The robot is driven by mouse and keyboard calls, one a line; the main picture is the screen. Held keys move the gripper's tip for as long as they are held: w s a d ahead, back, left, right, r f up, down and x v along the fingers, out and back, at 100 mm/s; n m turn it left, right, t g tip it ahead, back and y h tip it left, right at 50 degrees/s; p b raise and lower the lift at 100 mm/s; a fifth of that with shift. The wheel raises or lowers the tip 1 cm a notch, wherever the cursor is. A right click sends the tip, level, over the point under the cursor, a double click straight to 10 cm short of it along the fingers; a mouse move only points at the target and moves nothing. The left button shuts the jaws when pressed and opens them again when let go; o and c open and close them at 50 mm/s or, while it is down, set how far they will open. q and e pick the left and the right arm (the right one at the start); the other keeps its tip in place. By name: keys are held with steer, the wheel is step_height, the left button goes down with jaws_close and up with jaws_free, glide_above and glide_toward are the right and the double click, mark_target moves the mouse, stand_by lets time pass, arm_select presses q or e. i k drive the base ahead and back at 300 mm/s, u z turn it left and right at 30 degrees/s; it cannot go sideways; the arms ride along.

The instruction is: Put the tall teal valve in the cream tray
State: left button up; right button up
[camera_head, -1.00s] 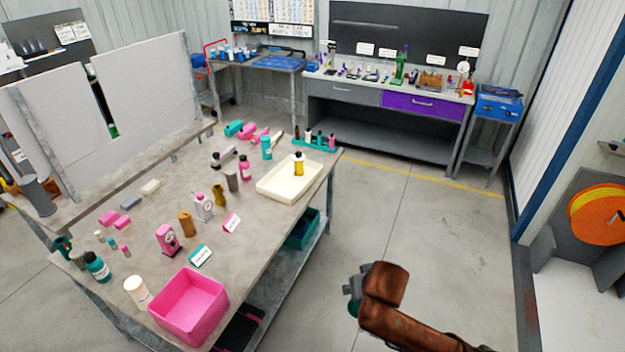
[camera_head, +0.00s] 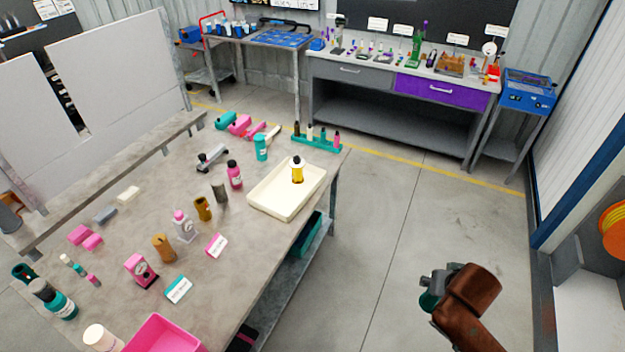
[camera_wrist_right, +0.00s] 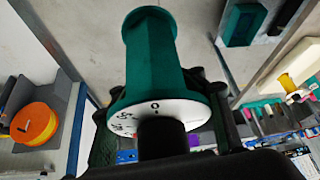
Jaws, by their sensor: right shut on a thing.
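My right gripper (camera_head: 432,290) is over the floor to the right of the workbench, well apart from the tray. In the right wrist view it is shut on the tall teal valve (camera_wrist_right: 152,62), which has a flanged top and a white dial-like ring at its base. In the head view only a small teal part of the valve (camera_head: 428,301) shows beside the brown wrist. The cream tray (camera_head: 272,207) lies at the bench's right edge, with a yellow bottle with a black cap (camera_head: 297,173) standing in it. My left gripper is not in view.
The workbench (camera_head: 215,268) holds a teal bottle (camera_head: 261,148), a pink bottle (camera_head: 235,175), a teal rack (camera_head: 316,143), a pink bin (camera_head: 163,338) and label cards. A teal bin (camera_head: 304,236) sits below the tray. The floor between bench and right arm is clear.

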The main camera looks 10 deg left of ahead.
mark_target(279, 201)
steer(key=u, duration=0.3)
steer(key=i, duration=0.7)
steer(key=u, duration=1.15)
steer(key=i, duration=0.5)
steer(key=u, duration=0.6)
